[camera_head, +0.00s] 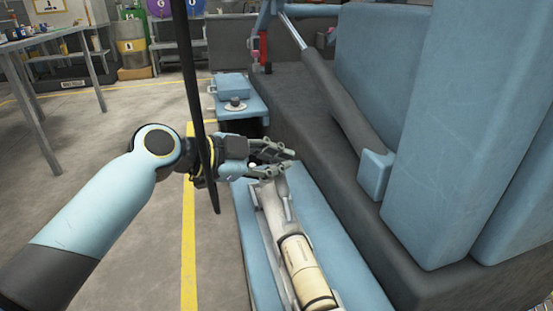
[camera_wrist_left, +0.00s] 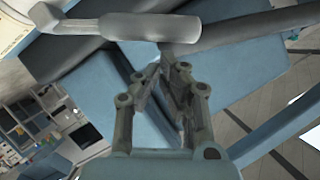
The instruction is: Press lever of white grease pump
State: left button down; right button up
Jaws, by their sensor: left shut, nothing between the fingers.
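The white grease pump (camera_head: 303,268) lies along the blue step in the lower middle of the head view. It has a cream barrel and a pale metal frame running toward my left gripper (camera_head: 286,160). That gripper is just above the pump's far end. Its fingers are shut with nothing between them. In the left wrist view, the gripper (camera_wrist_left: 171,68) points up toward a pale grey bar with a thick rounded grip (camera_wrist_left: 150,27). This bar looks like the pump's lever, and I cannot tell whether the fingers touch it. My right gripper is out of view.
The blue step (camera_head: 350,270) runs beside a dark grey machine base with large blue blocks (camera_head: 450,130) on the right. A sloping grey bar (camera_head: 335,95) stands above the base. A metal table (camera_head: 40,45) is at the far left. The floor by the yellow line is clear.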

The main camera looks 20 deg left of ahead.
pick_arm(q)
jog(key=shift+w+a+f, duration=0.1)
jog(key=shift+f, duration=0.1)
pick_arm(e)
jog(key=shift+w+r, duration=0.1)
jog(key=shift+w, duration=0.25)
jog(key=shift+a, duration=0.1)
